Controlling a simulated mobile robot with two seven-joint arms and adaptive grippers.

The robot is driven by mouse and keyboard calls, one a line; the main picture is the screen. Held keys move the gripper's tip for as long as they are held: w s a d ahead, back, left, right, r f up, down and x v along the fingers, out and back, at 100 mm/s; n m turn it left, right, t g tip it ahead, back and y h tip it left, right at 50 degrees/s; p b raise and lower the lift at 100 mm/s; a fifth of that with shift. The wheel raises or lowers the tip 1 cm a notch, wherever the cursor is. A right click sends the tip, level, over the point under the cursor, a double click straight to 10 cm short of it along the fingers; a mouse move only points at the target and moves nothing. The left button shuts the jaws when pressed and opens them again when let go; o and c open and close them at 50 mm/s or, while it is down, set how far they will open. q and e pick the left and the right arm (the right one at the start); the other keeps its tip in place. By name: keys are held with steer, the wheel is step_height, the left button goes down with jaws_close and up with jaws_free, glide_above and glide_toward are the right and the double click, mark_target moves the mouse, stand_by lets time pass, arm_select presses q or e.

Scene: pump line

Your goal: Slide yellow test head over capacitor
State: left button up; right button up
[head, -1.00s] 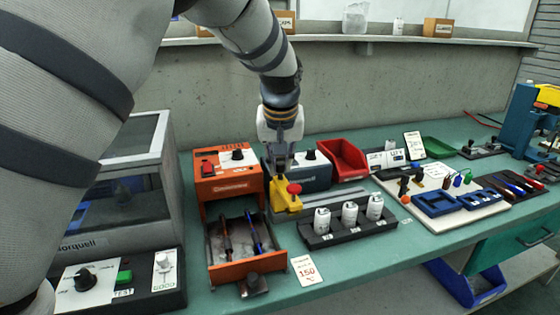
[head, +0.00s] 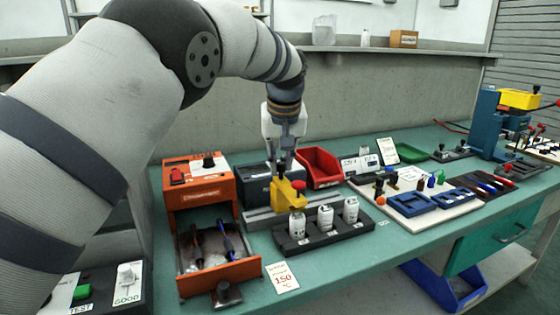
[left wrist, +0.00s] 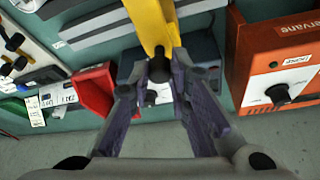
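The yellow test head (head: 283,194), with a red knob (head: 299,187), sits on a grey rail (head: 262,217) behind the capacitor rack. My left gripper (head: 283,172) comes down on it from above. In the left wrist view the fingers (left wrist: 160,68) close around a black knob in front of the yellow body (left wrist: 152,22). Three white capacitors stand upright in a black rack (head: 322,237): the left one (head: 297,226), the middle one (head: 325,219) and the right one (head: 350,211). The head is just behind the left capacitor; overlap cannot be told. My right gripper is not in view.
An orange unit (head: 198,190) and an open orange drawer with tools (head: 222,275) are at left. A dark grey unit (head: 257,187) and a red bin (head: 320,167) stand behind the rail. A white board with blue trays (head: 400,215) lies at right.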

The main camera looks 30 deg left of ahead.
arm_select(q)
steer(key=o, duration=0.3)
steer(key=v, duration=1.2)
